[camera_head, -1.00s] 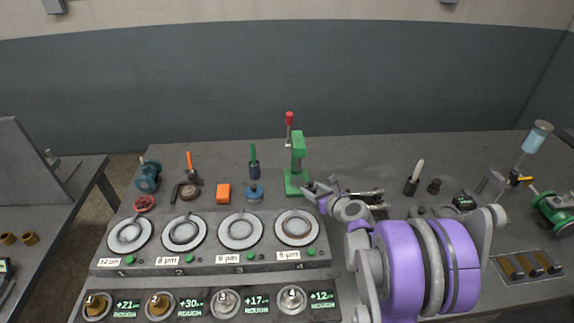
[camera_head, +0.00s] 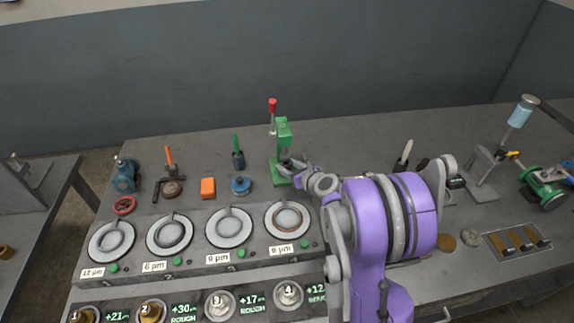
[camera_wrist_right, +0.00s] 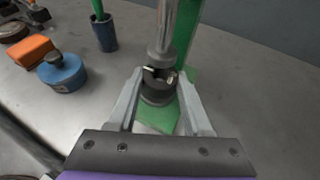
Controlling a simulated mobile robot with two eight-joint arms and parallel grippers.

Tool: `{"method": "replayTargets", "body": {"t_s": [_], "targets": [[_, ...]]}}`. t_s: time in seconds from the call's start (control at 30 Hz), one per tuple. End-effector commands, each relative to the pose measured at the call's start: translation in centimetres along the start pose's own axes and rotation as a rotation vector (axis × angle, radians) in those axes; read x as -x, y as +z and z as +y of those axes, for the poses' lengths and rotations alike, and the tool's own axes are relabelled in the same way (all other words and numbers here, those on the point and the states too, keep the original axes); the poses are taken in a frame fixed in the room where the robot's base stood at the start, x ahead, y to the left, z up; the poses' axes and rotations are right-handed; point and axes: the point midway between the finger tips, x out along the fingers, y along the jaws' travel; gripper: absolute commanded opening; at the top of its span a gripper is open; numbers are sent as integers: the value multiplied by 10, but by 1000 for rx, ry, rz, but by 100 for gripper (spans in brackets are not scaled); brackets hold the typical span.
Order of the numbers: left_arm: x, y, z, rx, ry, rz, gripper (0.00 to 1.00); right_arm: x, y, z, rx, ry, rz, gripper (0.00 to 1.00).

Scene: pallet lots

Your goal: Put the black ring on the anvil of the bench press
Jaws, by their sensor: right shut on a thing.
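The green bench press (camera_head: 283,135) with a red-tipped lever stands behind the row of round plates. My right gripper (camera_head: 291,164) reaches into it from the right. In the right wrist view, my right gripper (camera_wrist_right: 161,80) is shut on the black ring (camera_wrist_right: 158,90), one finger on each side. The ring is right below the grey ram of the press (camera_wrist_right: 163,40), over the green base. The anvil is mostly hidden by the ring and fingers, so I cannot tell whether the ring rests on it. My left gripper is not in view.
A blue round pot (camera_head: 241,186), an orange block (camera_head: 208,188) and a dark cup with a green handle (camera_head: 238,160) stand left of the press. The plate unit (camera_head: 200,262) lies in front. The bench behind the press is clear.

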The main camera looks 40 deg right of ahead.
Motion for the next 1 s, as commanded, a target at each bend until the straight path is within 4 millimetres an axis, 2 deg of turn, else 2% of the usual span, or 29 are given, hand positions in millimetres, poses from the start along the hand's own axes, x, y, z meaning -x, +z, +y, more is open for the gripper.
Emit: {"method": "replayTargets", "body": {"t_s": [0.53,0.57,0.7,0.73,1.0], "targets": [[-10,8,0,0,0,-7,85,-5,-10,0,0,1,0,0],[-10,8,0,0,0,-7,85,-5,-10,0,0,1,0,52],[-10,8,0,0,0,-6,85,-5,-10,0,0,1,0,77],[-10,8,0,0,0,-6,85,-5,-10,0,0,1,0,80],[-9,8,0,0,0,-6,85,-5,-9,0,0,1,0,80]]}}
